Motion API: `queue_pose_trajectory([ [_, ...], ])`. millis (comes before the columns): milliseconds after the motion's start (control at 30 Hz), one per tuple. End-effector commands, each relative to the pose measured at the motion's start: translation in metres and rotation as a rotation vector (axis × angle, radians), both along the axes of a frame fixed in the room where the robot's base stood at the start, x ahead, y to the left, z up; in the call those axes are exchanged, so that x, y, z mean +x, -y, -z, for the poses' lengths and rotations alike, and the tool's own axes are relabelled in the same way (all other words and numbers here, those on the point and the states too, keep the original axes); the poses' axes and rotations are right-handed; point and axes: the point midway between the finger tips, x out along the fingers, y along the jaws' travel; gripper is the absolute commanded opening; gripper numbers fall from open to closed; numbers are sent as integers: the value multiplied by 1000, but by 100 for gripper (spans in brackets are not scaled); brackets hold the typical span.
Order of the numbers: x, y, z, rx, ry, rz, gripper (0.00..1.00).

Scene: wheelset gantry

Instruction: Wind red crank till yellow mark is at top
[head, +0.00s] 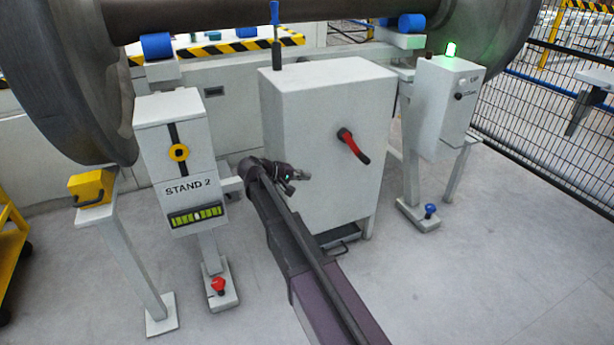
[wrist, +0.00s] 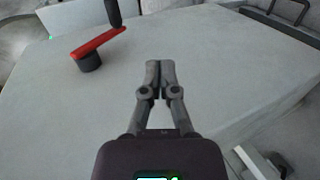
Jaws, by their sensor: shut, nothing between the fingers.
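The red crank (head: 353,147) is on the front face of the grey cabinet (head: 300,110); its red arm slants down to the right from a black part at its upper left. In the wrist view the red crank (wrist: 97,42) lies upper left, with a black hub under one end and a black handle at the other. My gripper (head: 304,176) is in front of the cabinet, left of and below the crank, apart from it. In the wrist view my gripper (wrist: 160,66) has its fingertips together, with nothing between them. I cannot make out a yellow mark on a turning part for certain.
A box with a green lamp (head: 450,49) stands at right. A yellow block (head: 91,187) sits far left. Floor at right is clear.

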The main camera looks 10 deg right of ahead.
Motion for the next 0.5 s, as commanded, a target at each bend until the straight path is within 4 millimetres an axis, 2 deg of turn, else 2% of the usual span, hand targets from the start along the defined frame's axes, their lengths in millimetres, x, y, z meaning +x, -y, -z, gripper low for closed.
queue_pose_trajectory([
  [267,-7,5,1,22,-5,5,0],
  [367,-18,11,3,63,-16,15,0],
  [500,-45,25,8,166,-39,38,0],
])
